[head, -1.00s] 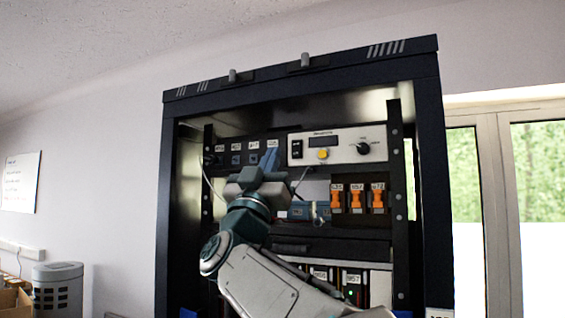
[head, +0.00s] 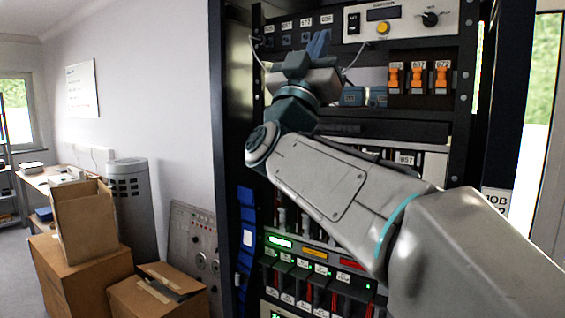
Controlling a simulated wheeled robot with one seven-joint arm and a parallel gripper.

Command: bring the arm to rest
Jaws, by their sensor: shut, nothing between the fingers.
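My arm reaches from the lower right up and left across the open front of a dark equipment rack (head: 232,130). My gripper (head: 318,42) is at the upper left of the rack, pointing into it, with its blue fingers together and nothing seen between them. It is just below a row of small labelled sockets (head: 288,40). Grey cables show on both sides of the gripper. Whether the fingertips touch the panel cannot be told. My arm hides much of the rack's middle.
A white instrument panel (head: 408,20) with a yellow button and a black knob is right of the gripper. Orange switches (head: 418,77) sit below it. Lower modules (head: 305,278) have lit displays.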

